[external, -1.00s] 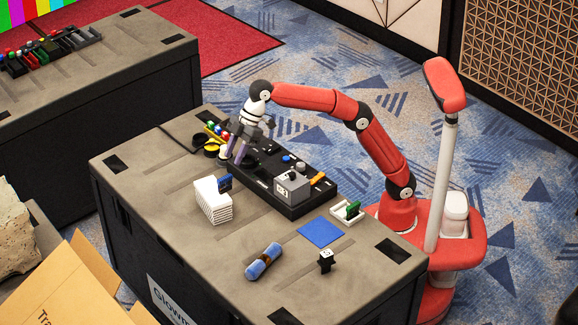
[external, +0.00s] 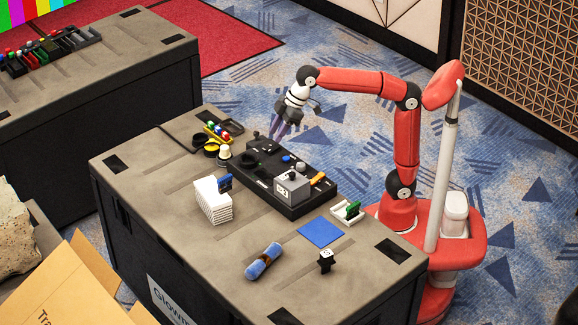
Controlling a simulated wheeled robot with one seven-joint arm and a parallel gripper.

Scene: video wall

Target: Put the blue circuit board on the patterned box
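My gripper (external: 278,137) is in the air by the far edge of the table, above and behind the console, pointing down. Its two fingers look apart, with nothing between them. It is well away from the blue board.
The black console (external: 258,178) takes up the table's far middle. A white tray with a green board (external: 352,209), a blue square (external: 320,232), a blue roll (external: 264,260) and a small black figure (external: 326,260) lie rightward. White cards (external: 213,203) stand nearby.

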